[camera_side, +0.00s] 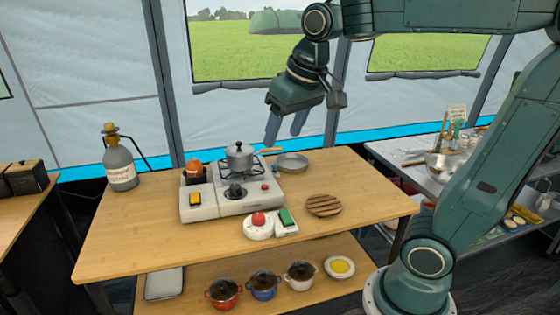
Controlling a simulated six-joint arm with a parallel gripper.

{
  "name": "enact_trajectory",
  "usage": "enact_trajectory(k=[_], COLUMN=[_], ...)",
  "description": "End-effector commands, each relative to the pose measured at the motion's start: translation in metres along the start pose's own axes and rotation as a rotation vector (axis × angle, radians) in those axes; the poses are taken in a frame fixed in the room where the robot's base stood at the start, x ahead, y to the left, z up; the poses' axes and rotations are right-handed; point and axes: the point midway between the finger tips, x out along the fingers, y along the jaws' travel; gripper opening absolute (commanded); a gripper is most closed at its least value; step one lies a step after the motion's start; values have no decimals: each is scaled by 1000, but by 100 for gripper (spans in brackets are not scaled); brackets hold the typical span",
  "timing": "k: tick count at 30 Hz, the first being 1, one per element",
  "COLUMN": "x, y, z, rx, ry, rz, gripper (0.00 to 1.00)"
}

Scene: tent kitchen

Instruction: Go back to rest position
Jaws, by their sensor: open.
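My gripper (284,128) hangs in the air above the back of the wooden table (130,235). Its two fingers point down and stand apart, with nothing between them. It is to the right of the lidded grey pot (239,156) and higher than it. The pot sits on the burner of the white stove (236,202), with its handle pointing right.
A bottle (121,172) stands at the back left. A red button (258,219), a green-topped block (287,218) and a round wooden trivet (323,205) lie in front. Several small pots, including a blue one (263,284), stand on the lower shelf. The table's left front is clear.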

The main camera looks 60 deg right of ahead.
Motion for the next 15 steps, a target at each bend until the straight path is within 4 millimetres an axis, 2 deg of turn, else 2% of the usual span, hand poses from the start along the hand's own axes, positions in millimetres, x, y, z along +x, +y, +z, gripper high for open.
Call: enact_trajectory(k=[1,9,15], x=[-2,-1,7], y=[-1,-4,-5], z=[13,76,112], rx=[-22,-136,-203], ry=[13,75,112], rz=[-8,-47,-70], gripper=[58,58,58])
